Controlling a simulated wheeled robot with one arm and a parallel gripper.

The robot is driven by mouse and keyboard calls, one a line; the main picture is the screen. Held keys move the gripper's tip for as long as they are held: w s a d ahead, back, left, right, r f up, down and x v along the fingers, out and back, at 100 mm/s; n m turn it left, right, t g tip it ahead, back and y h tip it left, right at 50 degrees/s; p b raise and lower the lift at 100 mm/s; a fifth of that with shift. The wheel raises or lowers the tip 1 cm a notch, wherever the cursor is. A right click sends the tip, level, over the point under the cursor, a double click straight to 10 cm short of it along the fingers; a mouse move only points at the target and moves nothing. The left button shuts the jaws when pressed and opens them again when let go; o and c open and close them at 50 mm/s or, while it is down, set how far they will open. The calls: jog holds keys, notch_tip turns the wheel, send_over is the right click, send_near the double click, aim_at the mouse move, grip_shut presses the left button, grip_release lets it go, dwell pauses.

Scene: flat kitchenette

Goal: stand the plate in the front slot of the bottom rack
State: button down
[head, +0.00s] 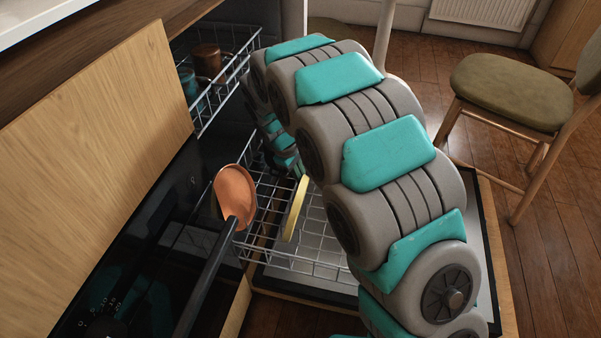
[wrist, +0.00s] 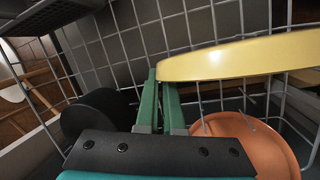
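The plate is a yellow disc (head: 296,208), seen nearly edge-on and tilted slightly in the pulled-out bottom rack (head: 318,262). I cannot tell which slot it is in. In the wrist view the plate (wrist: 240,57) crosses the upper right, its left end at the tips of my gripper (wrist: 160,80). The two green fingers are close together with a narrow gap. The plate covers the right fingertip, so I cannot tell whether they clamp its rim. In the head view my arm hides the fingers and part of the rack.
An upper rack (head: 233,70) holds a brown cup (head: 207,60) and a teal one (head: 188,83). An orange round thing (wrist: 250,145) is below the plate in the wrist view. A chair (head: 510,90) stands right.

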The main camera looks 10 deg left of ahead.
dwell(0.3)
jog(key=c, duration=1)
grip_release()
jog(key=v, duration=0.7)
jog(key=shift+a+r, duration=0.15)
jog(key=shift+r, duration=0.2)
